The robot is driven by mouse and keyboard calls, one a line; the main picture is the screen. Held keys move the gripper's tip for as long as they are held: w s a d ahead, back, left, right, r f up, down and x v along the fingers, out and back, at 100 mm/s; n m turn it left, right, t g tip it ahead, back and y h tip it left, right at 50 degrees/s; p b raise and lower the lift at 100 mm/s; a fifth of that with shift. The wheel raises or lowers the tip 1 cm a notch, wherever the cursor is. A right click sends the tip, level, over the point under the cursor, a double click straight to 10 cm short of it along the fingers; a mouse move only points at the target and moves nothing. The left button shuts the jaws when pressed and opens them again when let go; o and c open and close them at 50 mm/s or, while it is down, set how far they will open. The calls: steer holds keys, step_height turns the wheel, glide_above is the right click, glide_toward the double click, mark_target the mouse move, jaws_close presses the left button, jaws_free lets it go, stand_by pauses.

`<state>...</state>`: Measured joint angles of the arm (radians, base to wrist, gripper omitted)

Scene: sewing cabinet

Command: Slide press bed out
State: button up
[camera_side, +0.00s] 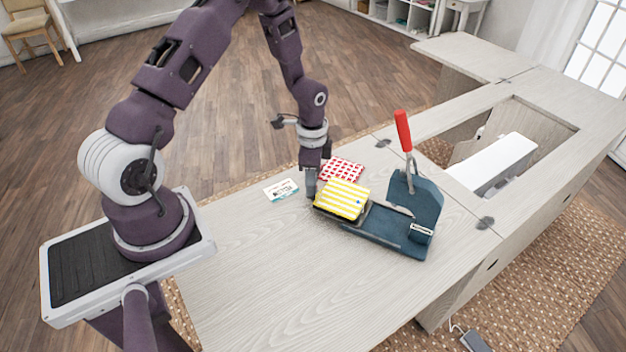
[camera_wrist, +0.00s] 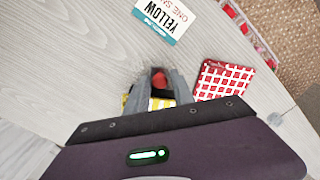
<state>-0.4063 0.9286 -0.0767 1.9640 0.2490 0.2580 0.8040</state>
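The die press (camera_side: 392,222) is dark blue with a raised red lever (camera_side: 403,131), standing on the pale wooden cabinet top. Its bed reaches out to the left, with yellow-and-white striped fabric (camera_side: 342,198) on top covering much of it. My gripper (camera_side: 312,192) points down at the left end of the bed, beside the fabric. In the wrist view, a round red part (camera_wrist: 158,81) shows between the fingers, and a little yellow fabric (camera_wrist: 130,101) shows next to them. I cannot tell whether the fingers touch the red part.
Red-and-white patterned fabric (camera_side: 341,170) lies behind my gripper. A white and teal card (camera_side: 281,190) marked "YELLOW" lies to its left. A white machine (camera_side: 493,165) sits in the cabinet opening at the right. The cabinet top in front and to the left is clear.

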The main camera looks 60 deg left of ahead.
step_height(320, 180, up, 7)
steer(key=shift+r, duration=0.1)
stand_by(0.3)
steer(key=s+d+r+n+t+y, duration=0.1)
steer(key=s+d+r+n, duration=0.15)
steer(key=r, duration=0.65)
steer(key=s+d+r+n+t, duration=0.1)
steer(key=s+d+r, duration=0.2)
steer(key=r, duration=0.5)
steer(key=s+d+r+n+t, duration=0.1)
steer(key=s+d+r, duration=0.1)
steer(key=s, duration=0.3)
steer(key=s+d+r+n+t, duration=0.1)
steer(key=s+d+r+n, duration=0.1)
steer(key=s, duration=0.3)
steer(key=s+d+r+n+t+h, duration=0.1)
steer(key=s+d+r, duration=0.2)
steer(key=s+r, duration=0.1)
steer(key=shift+s+d+t, duration=0.25)
steer(key=shift+s+t, duration=0.05)
steer(key=shift+s, duration=0.35)
